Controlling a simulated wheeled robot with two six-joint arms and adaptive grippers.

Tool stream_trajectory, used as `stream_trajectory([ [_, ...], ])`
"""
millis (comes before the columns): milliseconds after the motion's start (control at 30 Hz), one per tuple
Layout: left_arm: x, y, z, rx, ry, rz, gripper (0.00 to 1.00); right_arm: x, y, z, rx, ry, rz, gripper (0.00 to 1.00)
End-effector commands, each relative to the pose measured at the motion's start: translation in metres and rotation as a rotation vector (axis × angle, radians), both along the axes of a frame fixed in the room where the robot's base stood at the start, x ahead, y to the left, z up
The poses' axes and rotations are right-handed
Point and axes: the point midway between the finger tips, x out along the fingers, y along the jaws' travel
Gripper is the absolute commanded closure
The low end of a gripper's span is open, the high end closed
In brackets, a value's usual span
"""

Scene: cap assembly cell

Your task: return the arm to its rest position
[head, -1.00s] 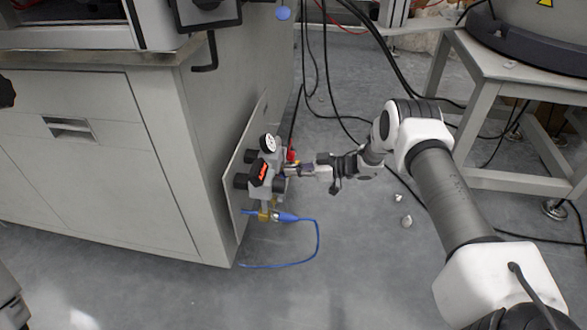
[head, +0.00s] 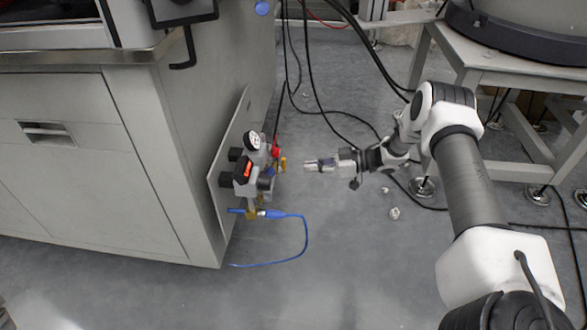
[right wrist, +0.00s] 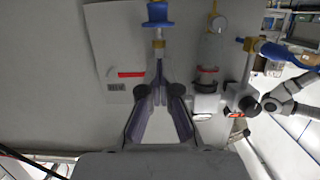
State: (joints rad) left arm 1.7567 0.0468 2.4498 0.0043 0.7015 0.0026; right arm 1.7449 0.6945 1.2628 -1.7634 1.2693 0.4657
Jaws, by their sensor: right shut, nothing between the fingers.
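My right gripper (head: 308,165) is at the middle of the head view, pointing left at the valve assembly (head: 243,175) on the cabinet's side plate. A gap of bare floor shows between the fingertips and a small brass fitting (head: 283,164) beside a red part (head: 276,150). In the right wrist view the gripper's fingers (right wrist: 158,68) meet at their tips, shut and empty. My right arm (head: 473,185) reaches in from the lower right. My left gripper is not in view.
The grey cabinet (head: 100,180) fills the left. A blue hose (head: 305,240) loops below the valve assembly. Black cables (head: 325,105) hang behind the gripper. A grey stand (head: 500,75) is at the upper right. The floor below the gripper is mostly clear, with small pale bits (head: 394,213).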

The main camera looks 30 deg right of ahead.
Motion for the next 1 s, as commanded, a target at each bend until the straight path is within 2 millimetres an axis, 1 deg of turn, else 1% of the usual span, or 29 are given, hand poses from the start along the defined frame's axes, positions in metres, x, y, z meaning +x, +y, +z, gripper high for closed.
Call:
stream_trajectory([
  [33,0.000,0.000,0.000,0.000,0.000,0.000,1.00,-0.004,-0.006,0.002,0.000,-0.001,-0.003,1.00],
  [100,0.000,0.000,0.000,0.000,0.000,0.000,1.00,-0.008,-0.011,0.004,0.001,-0.001,-0.001,1.00],
  [200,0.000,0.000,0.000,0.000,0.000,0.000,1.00,-0.010,-0.013,0.005,0.001,-0.001,0.000,1.00],
  [667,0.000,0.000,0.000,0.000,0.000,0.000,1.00,-0.010,-0.013,0.005,0.000,-0.001,0.000,1.00],
  [733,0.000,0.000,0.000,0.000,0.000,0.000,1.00,-0.009,-0.010,0.004,0.005,0.003,-0.004,1.00],
  [767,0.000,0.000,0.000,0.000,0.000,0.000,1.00,-0.008,-0.005,0.003,0.011,0.008,-0.011,1.00],
  [867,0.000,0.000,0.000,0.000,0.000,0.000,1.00,-0.002,0.029,-0.008,0.055,0.061,-0.082,1.00],
  [933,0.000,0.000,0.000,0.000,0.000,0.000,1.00,-0.004,0.068,-0.027,0.088,0.151,-0.177,1.00],
  [967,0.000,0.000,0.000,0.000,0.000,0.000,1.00,-0.008,0.085,-0.038,0.093,0.205,-0.224,1.00],
  [1000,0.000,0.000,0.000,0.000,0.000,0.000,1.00,-0.019,0.106,-0.055,0.088,0.289,-0.291,1.00],
])
